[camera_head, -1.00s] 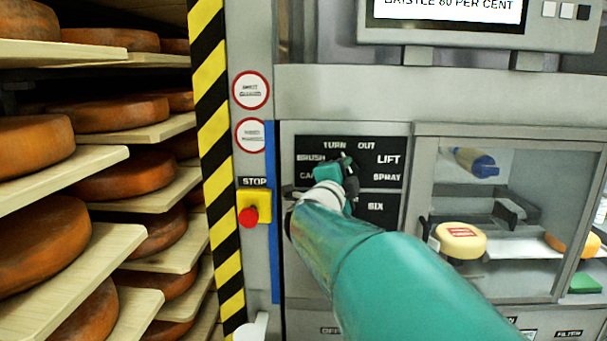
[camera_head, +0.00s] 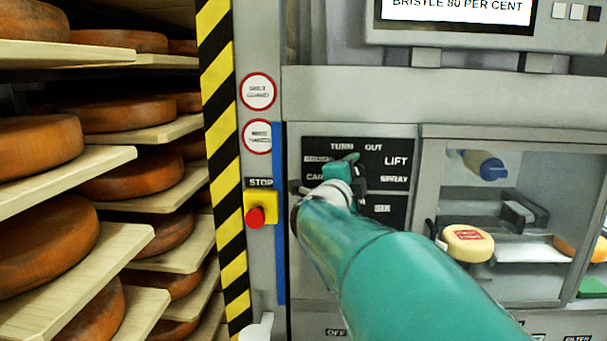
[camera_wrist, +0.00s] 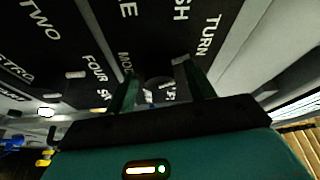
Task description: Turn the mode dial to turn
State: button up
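The black mode panel (camera_head: 393,171) is on the grey machine front in the head view. Its white labels include TURN (camera_head: 342,147), OUT, BRUSH, LIFT and SPRAY. My gripper (camera_head: 346,166) is in front of its left middle and hides the dial there. In the wrist view, the two green fingers of my gripper (camera_wrist: 160,86) stand apart. A dark round part with a grey face, likely the mode dial (camera_wrist: 158,86), shows between them, with gaps seeming to remain at the sides. Whether the fingers touch it, and where its pointer aims, is unclear. TURN (camera_wrist: 208,36) also shows there.
A yellow stop box with a red button (camera_head: 256,217) is left of the panel. A glazed compartment (camera_head: 425,190) with a pale cheese wheel (camera_head: 466,244) is to the right. Shelves of orange cheese wheels (camera_head: 40,145) fill the left, beyond a striped post (camera_head: 221,150).

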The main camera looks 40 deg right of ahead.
jog(key=v, duration=1.3)
jog(key=shift+s+a, duration=0.15)
jog(key=shift+a, duration=0.25)
